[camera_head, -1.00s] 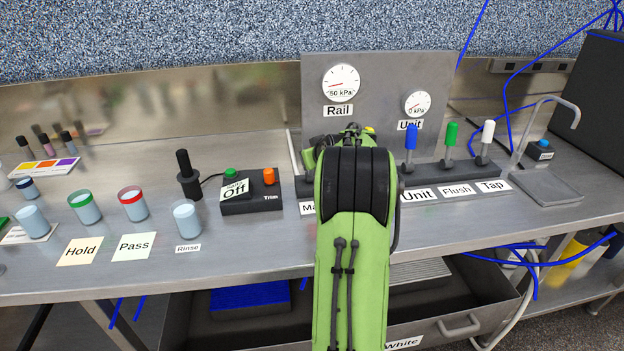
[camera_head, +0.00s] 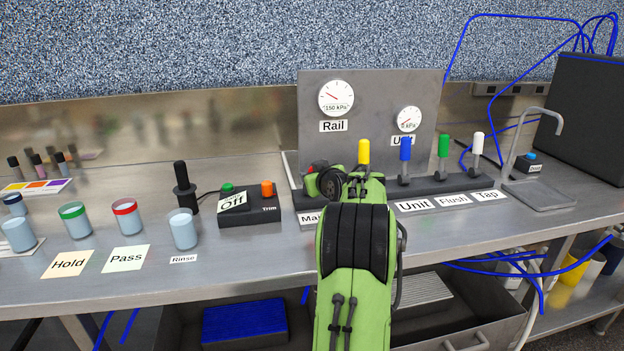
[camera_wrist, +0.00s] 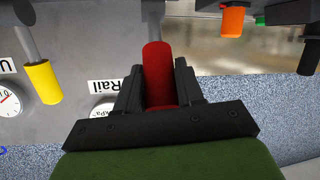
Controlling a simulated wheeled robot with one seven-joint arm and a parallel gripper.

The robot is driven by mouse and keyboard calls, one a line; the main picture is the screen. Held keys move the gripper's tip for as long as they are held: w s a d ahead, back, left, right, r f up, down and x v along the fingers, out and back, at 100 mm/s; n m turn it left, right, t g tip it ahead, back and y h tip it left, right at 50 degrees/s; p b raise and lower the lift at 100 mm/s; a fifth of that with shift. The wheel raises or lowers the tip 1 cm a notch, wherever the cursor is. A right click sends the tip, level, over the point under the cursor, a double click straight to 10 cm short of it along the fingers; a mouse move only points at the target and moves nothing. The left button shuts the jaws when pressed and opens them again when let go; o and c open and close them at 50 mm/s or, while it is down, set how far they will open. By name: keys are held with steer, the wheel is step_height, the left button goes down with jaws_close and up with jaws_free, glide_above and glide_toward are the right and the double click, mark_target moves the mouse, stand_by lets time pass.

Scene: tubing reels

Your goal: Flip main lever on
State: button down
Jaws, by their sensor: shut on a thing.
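The red lever (camera_wrist: 158,72) stands between the two fingers of my gripper (camera_wrist: 158,90) in the wrist view, which looks upside down. My gripper is shut on its red handle. In the head view only a bit of red (camera_head: 319,164) shows by my gripper (camera_head: 326,176), behind my green arm. Below it is a partly hidden label starting "Ma" (camera_head: 311,218). The Rail gauge (camera_head: 336,98) above reads about 150 kPa, its needle pointing up and left. The lever's exact tilt is hard to tell.
A yellow lever (camera_head: 364,151) stands just right of my gripper, then blue (camera_head: 405,149), green (camera_head: 443,146) and white (camera_head: 477,143) levers. A black control box (camera_head: 249,208) marked Off and Trim sits to the left. Cups (camera_head: 183,232) stand further left.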

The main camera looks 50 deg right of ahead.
steer(key=shift+f, duration=0.2)
steer(key=c, duration=0.8)
jaws_free()
steer(key=shift+r, duration=0.1)
steer(key=shift+s, duration=0.1)
steer(key=v, duration=1.5)
steer(key=shift+s+a+r+p, duration=0.25)
steer(key=shift+p, duration=0.05)
